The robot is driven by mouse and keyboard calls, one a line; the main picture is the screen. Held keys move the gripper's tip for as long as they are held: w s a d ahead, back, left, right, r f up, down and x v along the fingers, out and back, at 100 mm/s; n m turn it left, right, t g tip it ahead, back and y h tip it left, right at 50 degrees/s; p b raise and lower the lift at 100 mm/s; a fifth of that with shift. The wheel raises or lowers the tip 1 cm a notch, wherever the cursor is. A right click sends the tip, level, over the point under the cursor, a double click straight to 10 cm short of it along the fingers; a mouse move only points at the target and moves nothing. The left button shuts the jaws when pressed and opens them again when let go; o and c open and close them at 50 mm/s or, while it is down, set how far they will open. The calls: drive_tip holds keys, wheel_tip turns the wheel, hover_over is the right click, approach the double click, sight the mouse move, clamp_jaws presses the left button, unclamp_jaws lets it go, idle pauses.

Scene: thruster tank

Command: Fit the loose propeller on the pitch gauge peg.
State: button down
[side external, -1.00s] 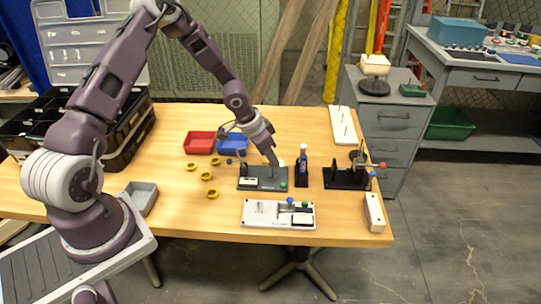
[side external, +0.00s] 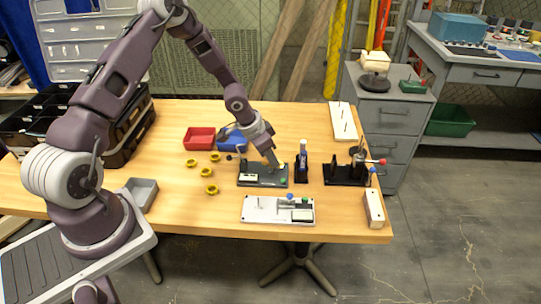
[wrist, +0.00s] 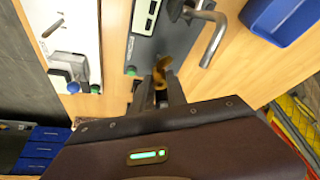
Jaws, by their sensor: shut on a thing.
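My gripper (side external: 274,160) is low over the right part of the dark grey pitch gauge plate (side external: 250,184). In the wrist view, my gripper (wrist: 161,92) is shut on a brass-coloured propeller (wrist: 163,70), seen between and just past the fingertips. The gauge plate (wrist: 146,48) lies beneath it, with a pale display block (wrist: 146,14), a bent metal rod (wrist: 213,40) and a green knob (wrist: 131,71). The peg cannot be made out clearly; the propeller and fingers may hide it. I cannot tell whether the propeller touches the plate.
A white board (side external: 256,217) with blue and green knobs lies in front. A black stand holding a bottle (side external: 302,165) and a black fixture (side external: 345,176) are to the right. Several yellow rings (side external: 192,163), a red tray (side external: 199,138) and a blue tray (side external: 230,139) are to the left.

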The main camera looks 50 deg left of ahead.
drive_tip(key=shift+f, duration=0.3)
drive_tip(key=shift+f, duration=0.15)
drive_tip(key=shift+f, duration=0.55)
drive_tip(key=shift+f, duration=0.35)
idle(0.4)
drive_tip(key=c, duration=1.2)
unclamp_jaws()
drive_tip(key=shift+c, duration=0.2)
drive_tip(key=w+d+v, duration=0.1)
drive_tip(key=v, duration=0.9)
drive_tip(key=shift+a+r, duration=0.35)
drive_tip(key=shift+r, duration=0.3)
